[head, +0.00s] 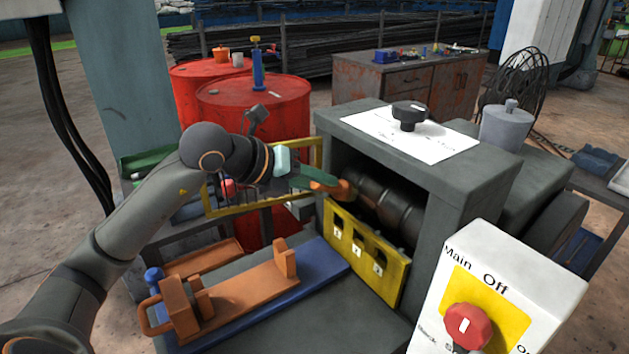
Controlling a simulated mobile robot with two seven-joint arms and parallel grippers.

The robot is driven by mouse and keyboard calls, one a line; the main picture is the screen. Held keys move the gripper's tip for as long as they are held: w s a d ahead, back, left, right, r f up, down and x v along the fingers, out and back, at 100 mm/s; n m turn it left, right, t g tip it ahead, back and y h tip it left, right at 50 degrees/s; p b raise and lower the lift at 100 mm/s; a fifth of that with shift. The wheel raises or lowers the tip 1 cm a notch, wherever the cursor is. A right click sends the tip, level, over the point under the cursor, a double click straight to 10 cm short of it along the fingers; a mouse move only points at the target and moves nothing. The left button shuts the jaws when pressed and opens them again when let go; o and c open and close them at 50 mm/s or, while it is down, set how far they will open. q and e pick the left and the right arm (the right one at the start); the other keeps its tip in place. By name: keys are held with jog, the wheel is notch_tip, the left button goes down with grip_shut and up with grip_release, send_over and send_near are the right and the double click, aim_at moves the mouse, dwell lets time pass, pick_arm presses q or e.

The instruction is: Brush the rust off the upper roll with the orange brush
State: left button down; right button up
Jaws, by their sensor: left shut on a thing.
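My left arm comes in from the left, and its gripper (296,172) points right toward the machine's opening. It is shut on the orange brush (330,187), whose far end is at the left mouth of the opening. The upper roll (388,207) is a dark ribbed cylinder inside the grey housing. The brush overlaps the roll's left end in the picture; I cannot tell whether they touch. Rust on the roll is hard to make out in the shade. Anything lower is hidden behind the yellow numbered panel (362,255). My right gripper is not in view.
A yellow frame (318,160) stands behind my gripper. An orange vise-like fixture (235,295) lies on the bench below. A white switch box (500,290) with a red knob is at front right. A paper sheet and black knob (409,112) are atop the housing (480,160). Red drums (270,105) stand behind.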

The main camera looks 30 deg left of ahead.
pick_arm(q)
jog(key=shift+w, duration=0.1)
jog(key=shift+s+d, duration=1.5)
jog(key=shift+d, duration=2.3)
jog(key=shift+w+a+b, duration=0.45)
jog(key=shift+w+a, duration=0.05)
jog(key=shift+a, duration=0.75)
jog(key=shift+w+a+b, duration=0.45)
jog(key=shift+w+a, duration=0.1)
jog(key=shift+a, duration=0.75)
jog(key=shift+w+a+b, duration=0.45)
jog(key=shift+w+a, duration=0.05)
jog(key=shift+a, duration=0.75)
